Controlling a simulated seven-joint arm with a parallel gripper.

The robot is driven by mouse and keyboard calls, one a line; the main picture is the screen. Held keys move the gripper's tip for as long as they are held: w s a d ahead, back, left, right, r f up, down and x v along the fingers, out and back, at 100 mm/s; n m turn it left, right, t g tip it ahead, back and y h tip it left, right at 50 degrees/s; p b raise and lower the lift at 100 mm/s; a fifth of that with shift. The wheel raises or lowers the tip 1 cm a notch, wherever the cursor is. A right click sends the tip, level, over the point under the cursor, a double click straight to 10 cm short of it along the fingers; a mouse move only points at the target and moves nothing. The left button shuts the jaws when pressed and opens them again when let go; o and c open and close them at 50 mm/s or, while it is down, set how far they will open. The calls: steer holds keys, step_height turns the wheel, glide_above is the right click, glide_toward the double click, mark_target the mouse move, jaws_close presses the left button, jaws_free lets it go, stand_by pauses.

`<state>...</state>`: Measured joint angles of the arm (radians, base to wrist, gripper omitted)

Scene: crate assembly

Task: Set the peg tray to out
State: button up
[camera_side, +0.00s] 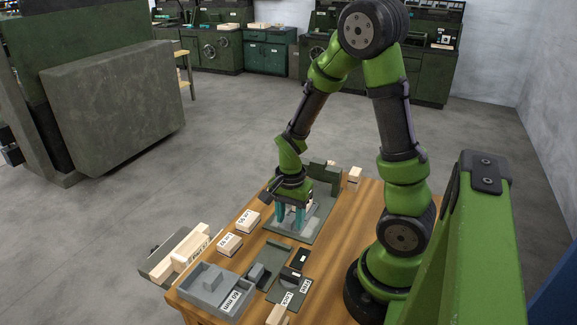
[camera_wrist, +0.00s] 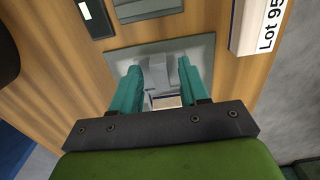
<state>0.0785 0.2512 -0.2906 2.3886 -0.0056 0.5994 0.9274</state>
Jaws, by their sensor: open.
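My gripper (camera_side: 291,217) points down over a grey plate (camera_side: 312,228) on the wooden table, with its two teal fingers apart. In the wrist view the open fingers (camera_wrist: 168,88) stand on either side of a small grey raised piece (camera_wrist: 166,72) on the plate (camera_wrist: 203,50). I cannot tell whether the fingers touch it. A pale part shows low between them. A dark green upright block (camera_side: 323,173) stands at the plate's far end. I cannot tell for sure which piece is the peg tray; the fingers and wrist hide part of the plate.
Pale lot-labelled blocks (camera_side: 229,244) lie left of the plate. A grey fixture marked 60 mm (camera_side: 217,287), a dark green tray (camera_side: 262,262) and a small black device (camera_side: 299,259) stand in front. A lot-labelled block (camera_wrist: 262,25) is near the plate. Bare wood shows right of the plate.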

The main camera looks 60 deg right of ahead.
step_height(320, 180, up, 17)
stand_by(0.4)
steer(key=shift+f, duration=0.1)
steer(key=s+a+r+n+t+y, duration=0.1)
steer(key=a+r+n+t, duration=0.1)
steer(key=a+n, duration=0.4)
steer(key=s+a+r+n+t+y, duration=0.1)
steer(key=a+r+n+t, duration=0.2)
steer(key=a+n+t, duration=0.2)
steer(key=a+n, duration=0.1)
steer(key=n, duration=0.2)
steer(key=shift+s+a+r, duration=0.15)
steer(key=shift+s+a, duration=0.05)
steer(key=shift+a, duration=0.2)
